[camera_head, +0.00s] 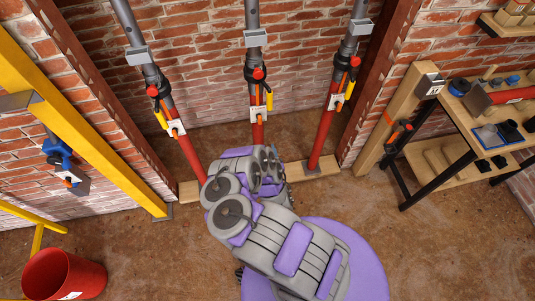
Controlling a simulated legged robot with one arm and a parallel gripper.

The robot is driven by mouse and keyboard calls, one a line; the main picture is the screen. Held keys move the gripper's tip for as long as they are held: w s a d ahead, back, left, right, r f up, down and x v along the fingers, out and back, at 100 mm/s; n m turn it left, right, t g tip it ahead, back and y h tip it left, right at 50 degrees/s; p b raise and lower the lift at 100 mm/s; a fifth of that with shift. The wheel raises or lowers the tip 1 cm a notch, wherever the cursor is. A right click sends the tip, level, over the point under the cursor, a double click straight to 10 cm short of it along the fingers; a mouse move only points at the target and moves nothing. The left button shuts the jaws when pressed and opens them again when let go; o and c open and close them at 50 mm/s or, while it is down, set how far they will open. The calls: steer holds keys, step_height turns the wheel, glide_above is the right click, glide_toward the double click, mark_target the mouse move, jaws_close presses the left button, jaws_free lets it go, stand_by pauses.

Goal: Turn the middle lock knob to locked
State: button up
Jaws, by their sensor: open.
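Three upright props stand at the brick wall, each with a grey upper tube and a red lower tube. The middle prop (257,129) carries a red knob (258,73) on its dark collar. An orange strip and a yellow handle (269,101) hang below the knob, beside a small white plate (258,114). The knob's lock setting is too small to read. My purple and grey arm is folded in the lower middle, below the knob and apart from it. It covers the foot of the middle prop. My gripper cannot be made out among the arm links.
The left prop (190,153) and right prop (322,135) have similar knobs and handles. A yellow beam (90,120) and red bucket (62,274) are at left. A workbench (460,125) with tools stands at right. Open floor lies left of my arm.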

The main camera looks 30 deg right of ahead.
steer(key=shift+s+a, duration=0.15)
steer(key=shift+s, duration=0.1)
stand_by(0.7)
